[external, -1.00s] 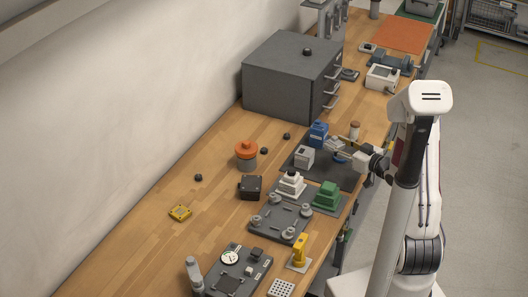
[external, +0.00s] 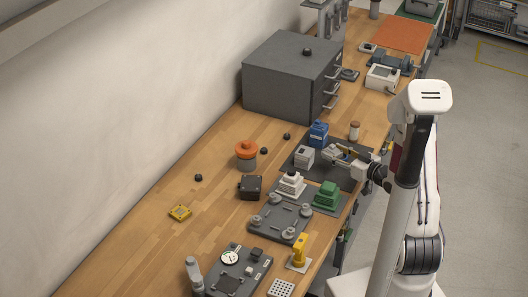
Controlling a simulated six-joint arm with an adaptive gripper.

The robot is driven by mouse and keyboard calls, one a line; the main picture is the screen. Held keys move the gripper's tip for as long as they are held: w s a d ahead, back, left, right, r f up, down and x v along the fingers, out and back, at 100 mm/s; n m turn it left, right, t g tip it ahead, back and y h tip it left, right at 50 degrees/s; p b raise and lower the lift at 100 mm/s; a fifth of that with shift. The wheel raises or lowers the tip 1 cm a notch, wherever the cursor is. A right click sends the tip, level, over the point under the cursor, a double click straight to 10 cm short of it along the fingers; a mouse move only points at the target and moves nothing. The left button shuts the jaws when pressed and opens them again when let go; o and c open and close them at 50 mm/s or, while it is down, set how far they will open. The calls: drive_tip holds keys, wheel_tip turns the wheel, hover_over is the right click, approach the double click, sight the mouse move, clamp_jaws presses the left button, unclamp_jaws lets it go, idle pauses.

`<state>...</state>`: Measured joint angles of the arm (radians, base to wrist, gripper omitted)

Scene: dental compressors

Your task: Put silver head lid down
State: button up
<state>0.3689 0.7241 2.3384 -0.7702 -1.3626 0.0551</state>
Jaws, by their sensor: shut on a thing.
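My gripper (external: 341,155) is at the right part of the dark mat (external: 326,176), reaching in from the right. It is shut on a small silver piece (external: 331,151), which looks like the silver head lid. The piece is close above or at the mat; I cannot tell whether it touches. The fingers partly hide it. A grey block-shaped unit (external: 304,157) and a blue unit (external: 318,134) stand on the mat left of and behind the gripper.
A white stepped unit (external: 291,185) and a green one (external: 327,195) stand in front. A small white-and-brown bottle (external: 354,131) is just behind the gripper. A large dark cabinet (external: 285,85) stands at the back. The wooden bench (external: 150,245) has free room at left.

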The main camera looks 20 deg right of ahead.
sight(334, 173)
drive_tip(key=shift+f, duration=1.15)
drive_tip(key=shift+f, duration=2.05)
drive_tip(key=shift+f, duration=0.15)
drive_tip(key=o, duration=1.2)
drive_tip(key=shift+s, duration=0.1)
drive_tip(key=shift+v, duration=5.95)
drive_tip(key=shift+d, duration=0.1)
